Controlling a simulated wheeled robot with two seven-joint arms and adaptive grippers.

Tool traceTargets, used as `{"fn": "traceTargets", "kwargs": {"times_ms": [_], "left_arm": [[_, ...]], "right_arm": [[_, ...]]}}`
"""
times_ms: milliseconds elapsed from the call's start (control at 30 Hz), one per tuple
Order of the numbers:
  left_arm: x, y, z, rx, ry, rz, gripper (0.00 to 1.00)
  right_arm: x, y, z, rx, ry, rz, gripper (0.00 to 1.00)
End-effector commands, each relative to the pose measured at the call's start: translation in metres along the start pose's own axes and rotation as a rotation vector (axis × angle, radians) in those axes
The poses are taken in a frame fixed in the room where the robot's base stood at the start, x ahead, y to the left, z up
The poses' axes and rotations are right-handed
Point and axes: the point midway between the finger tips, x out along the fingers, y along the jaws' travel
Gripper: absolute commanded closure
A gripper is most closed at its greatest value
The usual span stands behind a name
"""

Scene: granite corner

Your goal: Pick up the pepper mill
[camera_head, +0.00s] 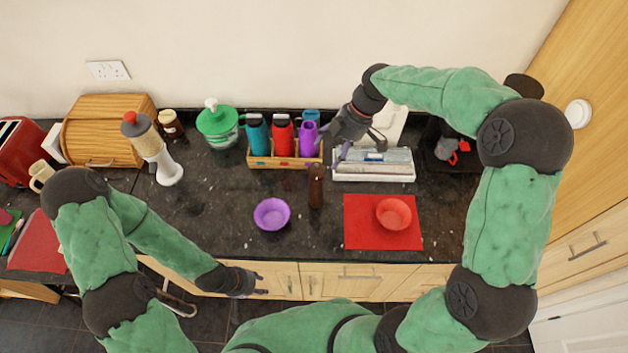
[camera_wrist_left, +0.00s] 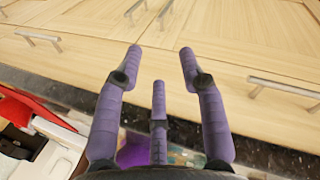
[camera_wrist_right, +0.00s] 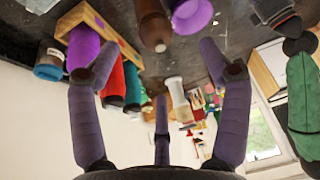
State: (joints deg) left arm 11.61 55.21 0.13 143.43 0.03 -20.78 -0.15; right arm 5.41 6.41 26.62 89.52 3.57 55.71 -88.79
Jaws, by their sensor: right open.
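The brown pepper mill (camera_head: 316,186) stands upright on the dark counter, between the bottle crate and the red mat. In the right wrist view the pepper mill (camera_wrist_right: 153,26) appears at the top, ahead of the fingers and partly cut off by the frame edge. My right gripper (camera_head: 336,144) is open and empty, above and behind the mill, close to it but apart. My left gripper (camera_head: 258,284) hangs low in front of the cabinet doors, well away from the mill. In the left wrist view its fingers (camera_wrist_left: 162,58) are spread with nothing between them.
A wooden crate (camera_head: 259,162) with bottles stands just behind-left of the mill. A purple bowl (camera_head: 272,214) is at its left, a red mat (camera_head: 356,239) with a red bowl (camera_head: 394,213) at its right. A white tray (camera_head: 373,178) lies behind-right. Counter left of the purple bowl is clear.

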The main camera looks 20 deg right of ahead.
Motion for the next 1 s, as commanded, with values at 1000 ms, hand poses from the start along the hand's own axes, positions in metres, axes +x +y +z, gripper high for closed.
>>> {"fn": "traceTargets", "kwargs": {"times_ms": [1000], "left_arm": [[-0.011, 0.004, 0.001, 0.000, 0.000, 0.000, 0.60]], "right_arm": [[0.102, 0.008, -0.005, -0.085, -0.007, -0.010, 0.22]]}}
